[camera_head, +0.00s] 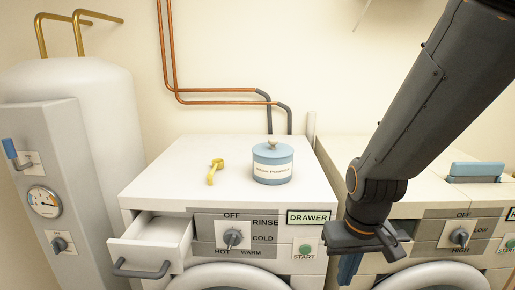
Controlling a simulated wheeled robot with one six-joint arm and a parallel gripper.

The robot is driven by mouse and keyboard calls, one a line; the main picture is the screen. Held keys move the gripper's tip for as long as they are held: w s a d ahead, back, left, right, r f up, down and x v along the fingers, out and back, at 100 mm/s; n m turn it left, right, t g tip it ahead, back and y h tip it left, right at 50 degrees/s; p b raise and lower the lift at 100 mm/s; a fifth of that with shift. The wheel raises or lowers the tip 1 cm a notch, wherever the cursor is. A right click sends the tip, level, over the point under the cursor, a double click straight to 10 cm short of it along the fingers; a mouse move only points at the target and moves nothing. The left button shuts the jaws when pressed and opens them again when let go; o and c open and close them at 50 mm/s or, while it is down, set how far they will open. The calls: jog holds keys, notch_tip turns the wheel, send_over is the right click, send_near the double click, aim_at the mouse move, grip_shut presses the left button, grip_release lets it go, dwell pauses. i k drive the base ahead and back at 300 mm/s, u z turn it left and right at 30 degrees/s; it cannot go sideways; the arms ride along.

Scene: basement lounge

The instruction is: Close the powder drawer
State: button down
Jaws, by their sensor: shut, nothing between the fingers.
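The powder drawer (150,240) is at the upper left of the left washing machine (225,178) in the head camera view. It is pulled out, with its white tray showing and a dark grey bar handle (141,270) on its front. My gripper (350,262) is shut and empty, pointing down in front of the right side of the left machine. It is well to the right of the drawer and apart from it. My gripper and arm hide part of the gap between the two machines.
A blue-lidded tub (272,165) and a yellow object (214,171) stand on the left machine's top. A dial (233,237) and a start button (305,249) are on its front panel. A grey boiler with a gauge (44,202) stands left, close to the drawer.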

aim_at(156, 244)
jog(key=k, duration=0.45)
jog(key=u, duration=0.65)
jog(key=i, duration=0.35)
jog(key=u, duration=1)
jog(key=k, duration=0.65)
jog(key=z, duration=0.45)
jog(key=i, duration=0.5)
